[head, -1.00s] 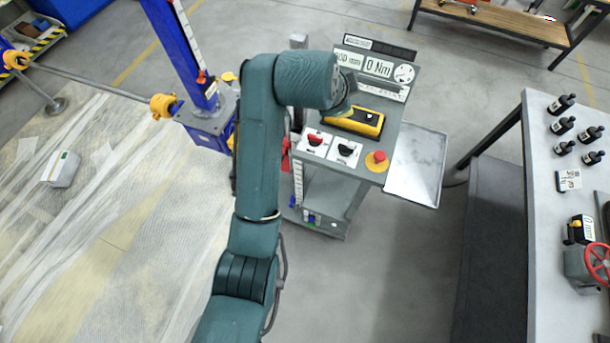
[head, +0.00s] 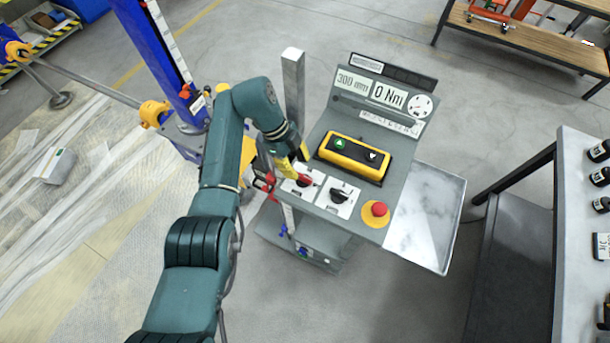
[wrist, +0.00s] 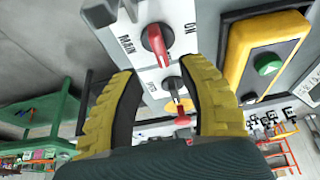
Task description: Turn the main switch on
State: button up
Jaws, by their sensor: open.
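The main switch is a red rotary knob (head: 305,181) on a white plate at the panel's left front corner. In the wrist view the red knob (wrist: 156,42) shows beside the printed words MAIN and ON; I cannot tell its exact setting. My gripper (head: 293,172) has yellow fingers and is close beside the knob in the head view, partly covering its plate. In the wrist view my gripper (wrist: 158,75) is open and empty, its fingers spread left and right, the knob showing beyond the gap. I cannot tell whether they touch it.
A black rotary knob (head: 340,195) is right of the main switch. A red emergency button (head: 379,209) stands farther right. A yellow button box (head: 353,157) lies behind the switches. A metal side tray (head: 425,215) and a grey post (head: 293,85) flank the panel.

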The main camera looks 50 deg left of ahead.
aim_at(305, 177)
jog(key=x, duration=0.6)
jog(key=shift+a, duration=0.1)
grip_shut()
